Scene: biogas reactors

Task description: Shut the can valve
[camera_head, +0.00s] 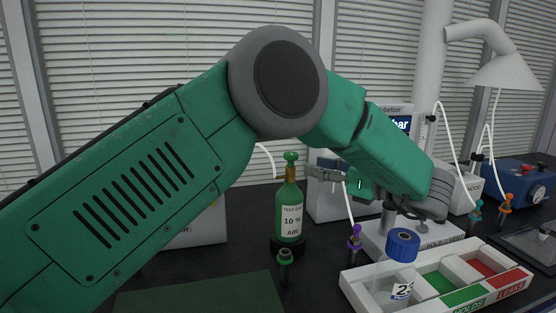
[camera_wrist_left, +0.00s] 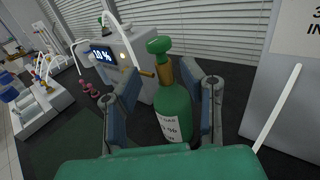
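The can (camera_head: 289,214) is a green bottle with a white label reading 10 % AIR, standing upright on the dark bench. Its valve (camera_head: 291,157) is a green knob above a brass neck. My left gripper (camera_head: 310,173) is just right of the neck, below the knob. In the left wrist view the can (camera_wrist_left: 173,110) and its valve knob (camera_wrist_left: 159,46) stand ahead between the spread fingers of my left gripper (camera_wrist_left: 172,84). The fingers are open, with gaps to the can; no grip on the valve shows. My right gripper is not in view.
A white sorting tray (camera_head: 357,293) with green and red compartments and a blue-capped container (camera_head: 403,245) stands at right. A small green-topped stopper (camera_head: 285,257) is in front of the can. A device with a 10 % display (camera_wrist_left: 102,56) stands behind, with tubing nearby.

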